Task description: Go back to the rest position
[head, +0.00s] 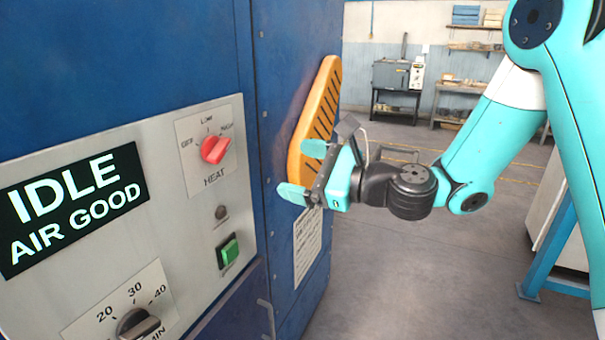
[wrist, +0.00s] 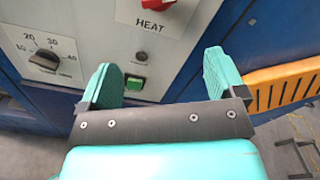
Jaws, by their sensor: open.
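My gripper (head: 303,172) is open and empty, its two teal fingers apart. It points left toward the blue dryer cabinet (head: 130,50), beside the control panel. In the wrist view the fingers (wrist: 160,85) spread on either side of the green button (wrist: 135,83), with no contact that I can make out. The panel holds a red HEAT knob (head: 214,150), the green button (head: 229,251) and a black timer dial (head: 138,324). The display (head: 75,208) reads IDLE, AIR GOOD.
An orange slotted piece (head: 325,90) stands out from the cabinet side, just behind my gripper in the head view. A blue-legged stand (head: 548,240) is at the right. A workbench (head: 400,90) stands far back.

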